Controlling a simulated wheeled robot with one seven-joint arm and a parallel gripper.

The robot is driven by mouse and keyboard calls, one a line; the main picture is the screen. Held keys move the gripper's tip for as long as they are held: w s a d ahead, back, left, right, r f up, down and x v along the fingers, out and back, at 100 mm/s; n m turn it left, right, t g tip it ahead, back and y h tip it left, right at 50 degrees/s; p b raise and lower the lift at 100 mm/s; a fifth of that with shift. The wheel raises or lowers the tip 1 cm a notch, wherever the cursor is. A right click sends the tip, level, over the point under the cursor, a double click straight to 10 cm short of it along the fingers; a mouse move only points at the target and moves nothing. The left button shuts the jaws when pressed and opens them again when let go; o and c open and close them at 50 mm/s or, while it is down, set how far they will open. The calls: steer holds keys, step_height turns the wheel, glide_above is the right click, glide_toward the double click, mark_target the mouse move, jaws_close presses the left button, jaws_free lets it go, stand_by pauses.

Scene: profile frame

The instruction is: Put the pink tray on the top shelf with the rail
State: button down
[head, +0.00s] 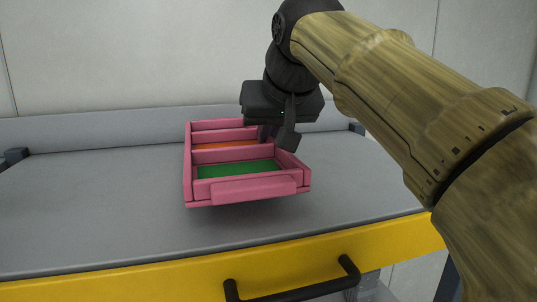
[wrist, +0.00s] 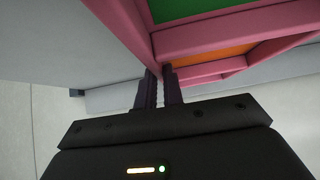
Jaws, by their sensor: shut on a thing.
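The pink tray (head: 254,190) is near the middle of the head view, over a grey top surface (head: 90,215). It has compartments, one with a green floor and one with an orange floor. A shadow lies below its front edge; it looks slightly raised, roughly level. My gripper (head: 278,138) is at the tray's right side, pointing down, shut on its side wall. In the wrist view, the fingers (wrist: 160,76) close at the pink wall of the tray (wrist: 122,28); the exact contact is partly hidden.
A low grey upstand (head: 90,130) runs along the back of the surface, with dark corner pieces at left (head: 16,156) and right (head: 357,128). The front is yellow (head: 140,278) with a black handle (head: 300,290). The grey surface left of the tray is clear. A pale wall stands behind.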

steer(key=shift+w, duration=0.1)
steer(key=shift+f, duration=1.85)
steer(key=c, duration=1.5)
jaws_free()
steer(key=b+v, duration=0.1)
steer(key=v, duration=1.1)
